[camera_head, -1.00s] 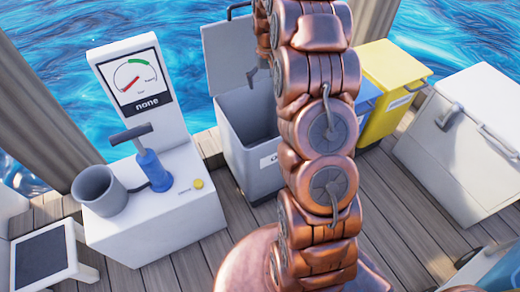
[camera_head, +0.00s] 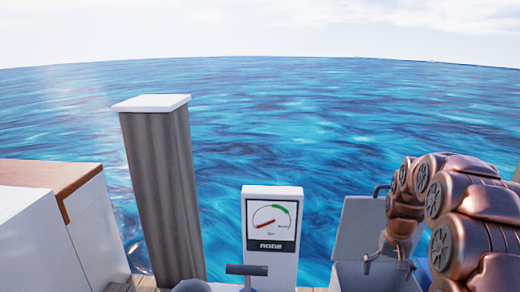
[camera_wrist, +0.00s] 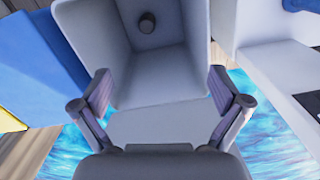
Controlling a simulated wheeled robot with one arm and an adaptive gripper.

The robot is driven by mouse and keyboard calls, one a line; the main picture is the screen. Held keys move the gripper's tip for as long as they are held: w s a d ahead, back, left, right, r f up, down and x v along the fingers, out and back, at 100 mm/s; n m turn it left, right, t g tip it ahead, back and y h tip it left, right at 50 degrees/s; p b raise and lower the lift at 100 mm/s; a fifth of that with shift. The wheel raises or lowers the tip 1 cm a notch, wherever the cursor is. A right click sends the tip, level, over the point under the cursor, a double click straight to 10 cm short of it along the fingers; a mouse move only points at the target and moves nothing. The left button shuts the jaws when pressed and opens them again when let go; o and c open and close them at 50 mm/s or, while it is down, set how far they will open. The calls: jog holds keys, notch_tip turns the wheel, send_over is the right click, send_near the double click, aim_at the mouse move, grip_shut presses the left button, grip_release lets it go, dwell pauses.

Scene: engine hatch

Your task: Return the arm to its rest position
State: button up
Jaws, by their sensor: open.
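My copper arm (camera_head: 455,225) is at the right of the head view, bent over with its end pointing down. My gripper (camera_head: 387,263) hangs in front of the raised lid of the grey bin (camera_head: 352,228). In the wrist view my gripper (camera_wrist: 162,92) has its two fingers wide apart with nothing between them. Beyond the fingers is the open grey bin (camera_wrist: 85,40). A small dark round object (camera_wrist: 146,22) lies in the bin.
The gauge panel (camera_head: 271,262) reading "none" stands left of the bin, with a dark pump handle (camera_head: 246,270) in front. A post (camera_head: 162,200) and a white cabinet (camera_head: 95,225) are further left. A blue box (camera_wrist: 75,75) is beside the bin.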

jog(key=s+a+r+n, duration=0.2)
jog(key=s+a+r, duration=0.3)
jog(key=s+a, duration=0.65)
jog(key=s+a+n+g, duration=0.1)
jog(key=s+a, duration=0.2)
jog(key=s, duration=0.7)
jog(key=s+a+g, duration=0.1)
jog(key=s+a, duration=0.2)
jog(key=s, duration=0.8)
notch_tip(320, 180, up, 23)
jog(key=s+p, duration=0.1)
jog(key=p, duration=2.1)
jog(key=shift+r+t, duration=0.15)
jog(key=shift+t, duration=0.15)
jog(key=shift+c, duration=0.4)
